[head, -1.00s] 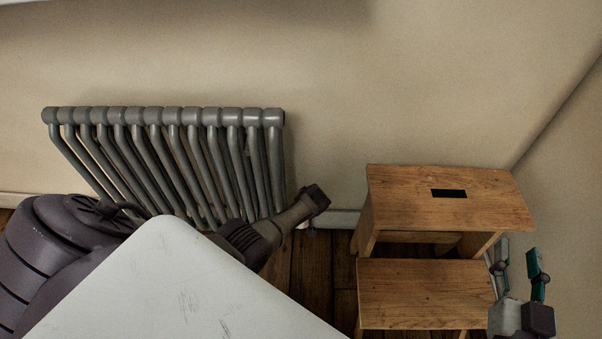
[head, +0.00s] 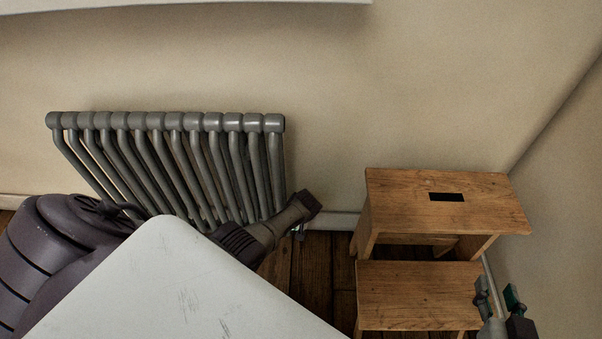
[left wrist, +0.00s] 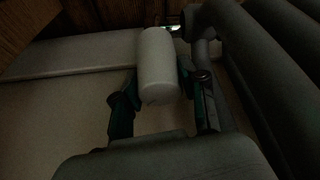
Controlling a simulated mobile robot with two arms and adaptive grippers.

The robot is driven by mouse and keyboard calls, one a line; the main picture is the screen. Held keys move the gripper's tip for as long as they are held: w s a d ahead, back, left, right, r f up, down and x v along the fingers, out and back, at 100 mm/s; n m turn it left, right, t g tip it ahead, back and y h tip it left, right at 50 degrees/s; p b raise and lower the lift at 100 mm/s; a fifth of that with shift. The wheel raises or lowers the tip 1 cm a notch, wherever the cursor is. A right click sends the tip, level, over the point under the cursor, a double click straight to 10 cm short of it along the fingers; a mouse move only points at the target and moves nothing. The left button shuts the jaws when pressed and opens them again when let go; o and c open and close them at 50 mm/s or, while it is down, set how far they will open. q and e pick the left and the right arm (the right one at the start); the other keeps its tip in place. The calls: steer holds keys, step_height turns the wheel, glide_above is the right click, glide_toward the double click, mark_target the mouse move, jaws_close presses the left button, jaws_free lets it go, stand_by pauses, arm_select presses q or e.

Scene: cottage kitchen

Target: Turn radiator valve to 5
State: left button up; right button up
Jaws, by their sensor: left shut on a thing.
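The radiator valve (left wrist: 158,66) is a white rounded cylinder in the left wrist view, beside the grey radiator's pipework. My left gripper (left wrist: 156,88) has a finger on each side of it and is shut on it. Any numbers on the valve cannot be read. In the head view the grey column radiator (head: 170,122) stands along the wall, its lower part behind my arm. My left arm reaches to its right end, and the valve is hidden there. My right gripper (head: 498,293) is at the lower right, open and empty, its fingers apart.
A wooden step stool (head: 405,205) stands right of the radiator, close to my right gripper. A pale flat surface (head: 180,285) fills the lower left foreground. Dark floorboards (head: 310,270) show between it and the stool. A white ledge (head: 180,8) runs along the top.

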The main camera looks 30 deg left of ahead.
arm_select(q)
steer(key=shift+d, duration=0.1)
steer(key=o, duration=1.2)
steer(key=shift+c, duration=0.2)
steer(key=shift+r, duration=0.1)
steer(key=v, duration=0.7)
steer(key=shift+d+r, duration=0.2)
steer(key=shift+r, duration=0.1)
steer(key=shift+s, duration=0.1)
